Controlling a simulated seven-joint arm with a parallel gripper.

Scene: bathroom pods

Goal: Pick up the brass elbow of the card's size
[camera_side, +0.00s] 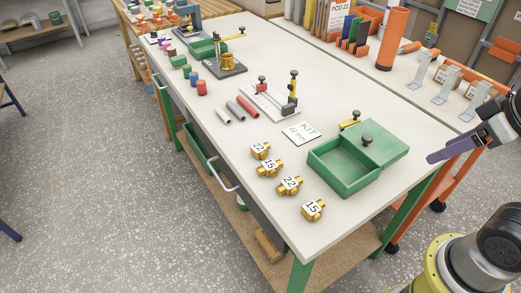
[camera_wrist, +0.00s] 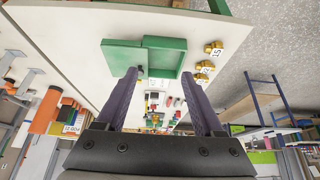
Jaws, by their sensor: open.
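Several brass elbows stand in a row on the white bench in the side view, with number labels: a 22 (camera_side: 260,150), a 15 (camera_side: 270,167), a 22 (camera_side: 290,185) and a 15 (camera_side: 313,209) nearest the front corner. A white card (camera_side: 301,133) lies behind them; it reads KIT, and its small line looks like 22 mm. My gripper (camera_side: 432,158) is at the right, beyond the green box and away from the elbows. In the wrist view my gripper (camera_wrist: 160,74) is open and empty. Some elbows (camera_wrist: 213,48) show at its upper right.
A green box (camera_side: 340,178) with its lid beside it stands between my gripper and the elbows. Coloured cylinders (camera_side: 202,87), metal and red tubes (camera_side: 236,110), and a clamp fixture (camera_side: 270,100) stand farther back. The bench's front edge runs close to the elbows.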

